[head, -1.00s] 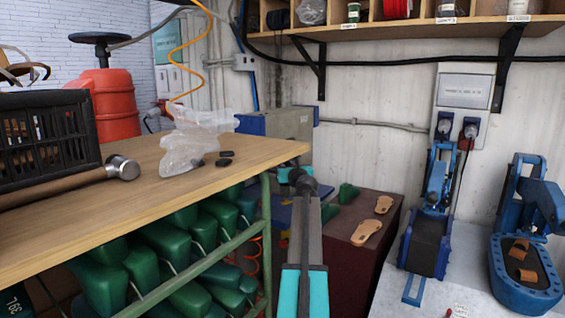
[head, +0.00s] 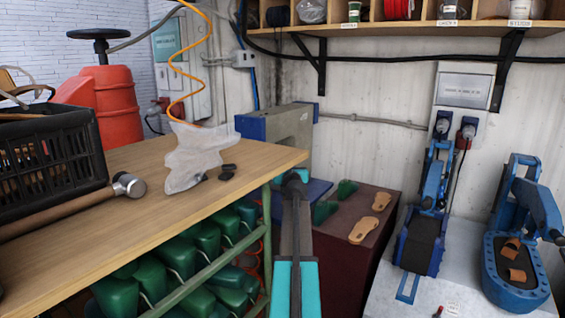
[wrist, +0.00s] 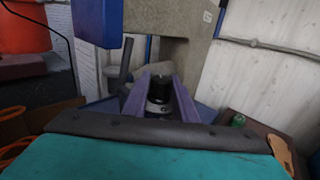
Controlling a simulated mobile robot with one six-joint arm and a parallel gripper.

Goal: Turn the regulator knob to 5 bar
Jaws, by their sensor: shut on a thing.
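In the wrist view, my gripper (wrist: 159,92) has its two purple fingers on either side of a small dark knob (wrist: 159,88) with a pale band below it. The fingers are closed against its sides. I take this to be the regulator knob; its scale and any gauge reading cannot be made out. In the head view, my arm reaches away past the bench corner, with my gripper (head: 295,178) at its far end. The knob is hidden there.
A wooden bench (head: 100,225) with a hammer (head: 128,185), black crate (head: 50,150) and plastic bag (head: 192,155) is close on the left. A grey-and-blue machine (head: 285,125) stands behind my gripper. A dark red box (head: 340,250) with sandal soles is to the right.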

